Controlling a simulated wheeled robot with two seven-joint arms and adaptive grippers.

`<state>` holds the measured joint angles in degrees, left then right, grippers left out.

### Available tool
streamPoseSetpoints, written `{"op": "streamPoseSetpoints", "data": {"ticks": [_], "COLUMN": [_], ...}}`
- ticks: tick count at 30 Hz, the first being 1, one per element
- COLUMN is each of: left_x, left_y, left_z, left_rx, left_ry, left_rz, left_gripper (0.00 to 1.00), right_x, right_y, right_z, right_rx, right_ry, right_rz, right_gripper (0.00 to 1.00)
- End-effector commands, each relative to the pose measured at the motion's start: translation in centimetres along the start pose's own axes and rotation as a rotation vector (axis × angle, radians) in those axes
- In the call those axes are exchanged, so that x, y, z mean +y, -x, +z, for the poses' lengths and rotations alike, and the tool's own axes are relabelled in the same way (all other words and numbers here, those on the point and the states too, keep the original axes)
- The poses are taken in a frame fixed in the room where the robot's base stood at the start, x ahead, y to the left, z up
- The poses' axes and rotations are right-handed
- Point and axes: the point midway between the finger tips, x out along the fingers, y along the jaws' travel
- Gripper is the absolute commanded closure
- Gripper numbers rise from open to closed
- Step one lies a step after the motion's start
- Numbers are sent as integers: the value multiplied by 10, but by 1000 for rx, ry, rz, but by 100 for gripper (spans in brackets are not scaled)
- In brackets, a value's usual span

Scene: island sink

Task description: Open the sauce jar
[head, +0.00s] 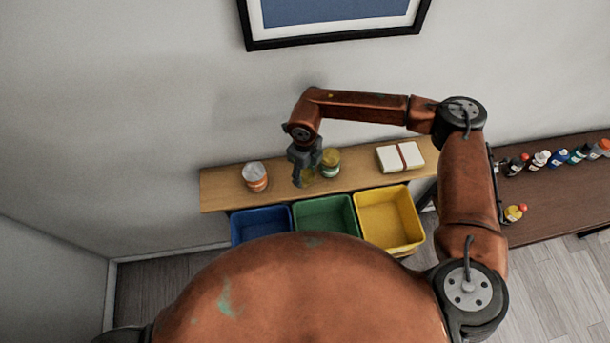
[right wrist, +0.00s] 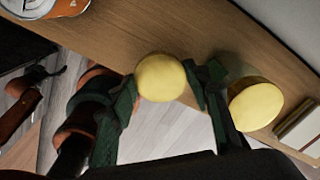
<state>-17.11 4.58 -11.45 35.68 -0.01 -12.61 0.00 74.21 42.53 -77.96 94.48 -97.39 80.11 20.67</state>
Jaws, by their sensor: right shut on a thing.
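My right gripper (head: 300,178) is over the wooden shelf, pointing down. In the right wrist view its fingers (right wrist: 162,86) are shut on a round yellow-topped thing (right wrist: 160,77), one finger on each side. I cannot tell whether this is a jar's lid alone or a whole jar; little shows below its top. Just to the right stands a jar with a yellow lid (head: 330,162), apart from the held thing. Its lid (right wrist: 256,104) also shows in the right wrist view. My left gripper is not in view.
An orange-and-white can (head: 256,178) stands on the shelf (head: 222,190) at left; a white box with a brown band (head: 400,157) lies at right. Blue (head: 262,224), green (head: 324,215) and yellow (head: 389,218) bins stand in front. Several bottles (head: 540,160) stand on a dark table.

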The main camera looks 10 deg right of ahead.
Motion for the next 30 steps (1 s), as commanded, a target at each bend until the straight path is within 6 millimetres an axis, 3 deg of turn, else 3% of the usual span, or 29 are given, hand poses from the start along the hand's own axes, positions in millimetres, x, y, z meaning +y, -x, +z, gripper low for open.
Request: {"op": "streamPoseSetpoints", "data": {"ticks": [11, 22, 23, 30], "left_x": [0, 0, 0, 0], "left_y": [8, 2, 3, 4], "left_z": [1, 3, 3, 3], "left_rx": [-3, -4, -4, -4], "left_ry": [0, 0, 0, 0], "left_rz": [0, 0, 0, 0], "left_gripper": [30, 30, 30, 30], "right_x": [-4, -5, -5, -5], "right_y": [-37, -43, -42, -41], "right_z": [3, 3, 3, 3], "right_rx": [2, 1, 1, 1], "right_ry": [0, -1, -1, -1], "right_rz": [2, 1, 1, 1], "right_gripper": [85, 85, 54, 38]}}
